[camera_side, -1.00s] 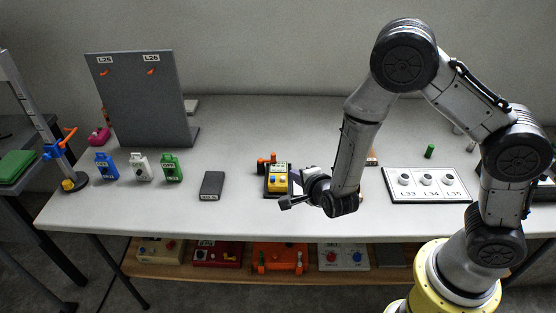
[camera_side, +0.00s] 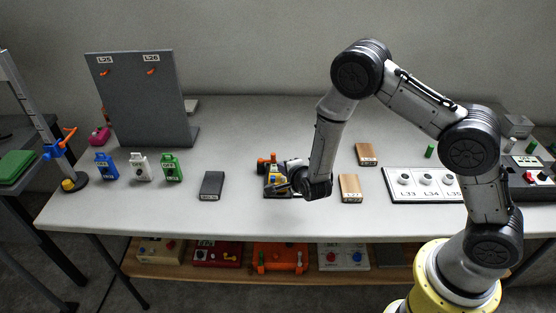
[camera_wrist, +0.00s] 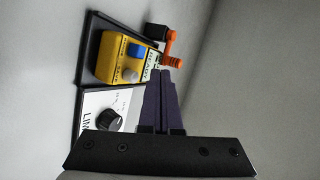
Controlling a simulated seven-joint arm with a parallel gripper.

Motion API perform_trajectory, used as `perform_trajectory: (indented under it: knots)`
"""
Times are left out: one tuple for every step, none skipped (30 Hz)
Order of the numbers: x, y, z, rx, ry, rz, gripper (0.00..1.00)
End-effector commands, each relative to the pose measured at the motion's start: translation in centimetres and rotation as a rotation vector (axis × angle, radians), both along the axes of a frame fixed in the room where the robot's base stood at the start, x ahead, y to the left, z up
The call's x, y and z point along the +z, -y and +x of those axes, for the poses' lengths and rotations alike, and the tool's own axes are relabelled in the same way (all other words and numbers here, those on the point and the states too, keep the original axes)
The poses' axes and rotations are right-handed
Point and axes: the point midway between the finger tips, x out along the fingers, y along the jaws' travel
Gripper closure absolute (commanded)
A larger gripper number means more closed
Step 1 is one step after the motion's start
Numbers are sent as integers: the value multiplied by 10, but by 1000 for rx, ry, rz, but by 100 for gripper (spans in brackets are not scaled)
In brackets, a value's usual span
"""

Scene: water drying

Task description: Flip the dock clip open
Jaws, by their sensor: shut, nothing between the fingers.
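A yellow device (camera_side: 278,178) with a blue button sits on the black dock (camera_wrist: 90,62) at the middle of the table. In the wrist view the yellow device (camera_wrist: 112,55) also shows a grey knob. The orange clip (camera_side: 262,162) is at the dock's far end; in the wrist view its orange parts (camera_wrist: 173,62) lie at the device's right side. I cannot tell whether the clip is latched. My gripper (camera_wrist: 160,78) is shut and empty, its tips close to the lower orange part. Whether they touch is unclear. In the side view my gripper (camera_side: 272,187) partly covers the device.
A white panel with a black knob (camera_wrist: 112,120) adjoins the dock. A dark grey block (camera_side: 211,185) lies to the left and two wooden blocks (camera_side: 351,187) to the right. Further right is a white board with several round sockets (camera_side: 426,181). A grey upright panel (camera_side: 140,100) stands at back left.

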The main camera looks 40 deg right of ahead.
Motion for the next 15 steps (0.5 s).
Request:
perform_trajectory:
  knots:
    - [1,4,9,-4,4,1,100]
    - [1,6,13,-3,2,1,100]
    - [1,8,17,-2,2,0,100]
    - [1,9,21,-2,2,0,100]
    - [2,10,24,-2,2,0,100]
    - [2,11,27,-1,3,1,100]
    - [1,12,29,-1,1,0,100]
    - [1,13,30,0,0,0,100]
    - [1,13,32,0,1,0,100]
    - [1,14,33,1,1,-1,100]
    - [1,14,34,1,1,-1,100]
    - [2,14,34,1,1,-1,100]
    - [2,14,35,1,1,-1,100]
    - [2,14,35,1,1,-1,100]
    - [2,14,35,1,1,-1,100]
